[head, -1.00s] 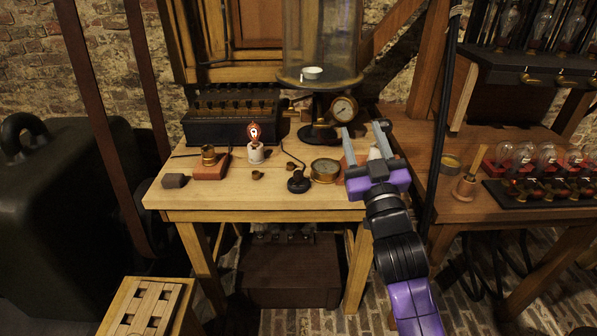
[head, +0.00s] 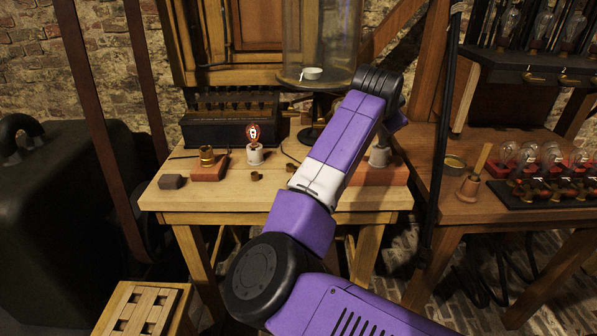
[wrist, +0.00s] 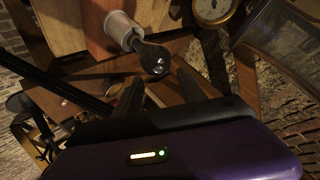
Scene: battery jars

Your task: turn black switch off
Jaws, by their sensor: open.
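A black round-ended part with two shiny dots (wrist: 155,60) juts from a white cylinder (wrist: 122,28); it looks like the black switch, but I cannot tell its on or off position. In the head view a pale cylinder (head: 380,154) stands on a brick-red base (head: 378,174) at the table's right end, partly behind my arm. My gripper (wrist: 158,92) is open and empty in the wrist view, its dark fingers pointing toward the black part, which appears between and beyond their tips. Contact cannot be judged. In the head view my arm hides the gripper.
A bulb with a reddish glow (head: 254,138) stands in a white holder on the wooden table (head: 240,196). A brass fitting (head: 207,156) is left of it. A glass bell jar (head: 305,40) stands behind. A gauge (wrist: 212,10) is close to my gripper at right.

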